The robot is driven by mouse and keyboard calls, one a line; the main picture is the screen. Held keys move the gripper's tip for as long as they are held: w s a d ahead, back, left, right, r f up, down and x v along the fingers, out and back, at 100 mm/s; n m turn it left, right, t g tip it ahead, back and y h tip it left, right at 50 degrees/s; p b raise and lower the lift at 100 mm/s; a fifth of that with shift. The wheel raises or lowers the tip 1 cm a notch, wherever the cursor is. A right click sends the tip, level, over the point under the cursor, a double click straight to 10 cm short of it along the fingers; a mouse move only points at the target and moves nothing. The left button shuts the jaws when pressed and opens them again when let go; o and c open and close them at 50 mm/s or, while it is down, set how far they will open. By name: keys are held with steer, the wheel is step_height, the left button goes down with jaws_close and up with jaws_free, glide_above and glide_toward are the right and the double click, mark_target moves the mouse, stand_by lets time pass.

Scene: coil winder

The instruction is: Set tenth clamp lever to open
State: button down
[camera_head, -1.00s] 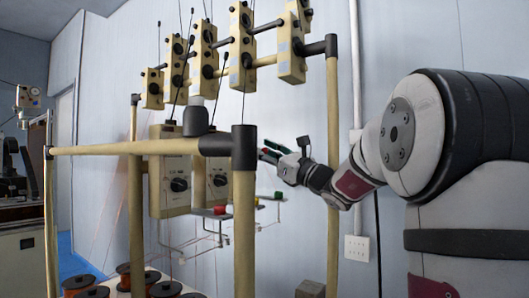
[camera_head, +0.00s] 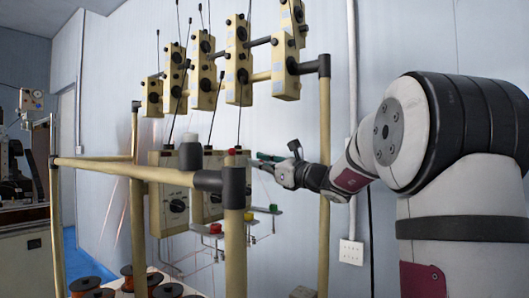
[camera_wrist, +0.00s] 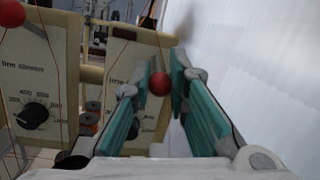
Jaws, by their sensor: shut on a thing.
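My gripper (camera_head: 262,160) reaches in from the right beside the winder's front post. Its teal-padded fingers (camera_wrist: 157,90) are shut on a red ball knob (camera_wrist: 160,84), which shows between the fingertips in the wrist view. The knob's lever arm is hidden, so its setting cannot be told. Which lever in the row it is, I cannot tell. Lower down, small levers carry a red knob (camera_head: 215,228), a yellow knob (camera_head: 248,216) and a green knob (camera_head: 273,208). Another red ball (camera_wrist: 11,13) is at the wrist view's upper left edge.
Cream dial boxes (camera_wrist: 40,90) stand close on the left of my fingers. The front post (camera_head: 234,240) and rail (camera_head: 125,170) stand before the levers. Tensioner boxes (camera_head: 238,60) line the upper rail. Wire spools (camera_head: 85,286) stand low at left. The wall is on the right.

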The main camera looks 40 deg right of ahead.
mark_target(248, 159)
steer(key=shift+s+r+g+h+p, duration=0.2)
steer(key=shift+r+g+p, duration=0.6)
steer(key=shift+p, duration=1.7)
steer(key=shift+s+r+g+h+p, duration=0.1)
steer(key=shift+r+g+h+p, duration=0.25)
steer(key=shift+g+p, duration=1.45)
steer(key=p, duration=0.3)
steer(key=shift+w+r+n+h+p, duration=0.25)
steer(key=shift+n+p, duration=0.05)
steer(key=shift+p, duration=0.1)
steer(key=shift+w+r+g+p, duration=0.15)
steer(key=shift+g+p, duration=0.05)
steer(key=shift+g, duration=0.3)
steer(key=shift+w+r+g+p, duration=0.1)
steer(key=shift+r+g+p, duration=0.1)
steer(key=shift+g, duration=0.3)
steer(key=shift+a, duration=0.1)
steer(key=c, duration=1.5)
jaws_free()
steer(key=v, duration=1.2)
steer(key=shift+a+r, duration=0.1)
steer(key=shift+a, duration=0.05)
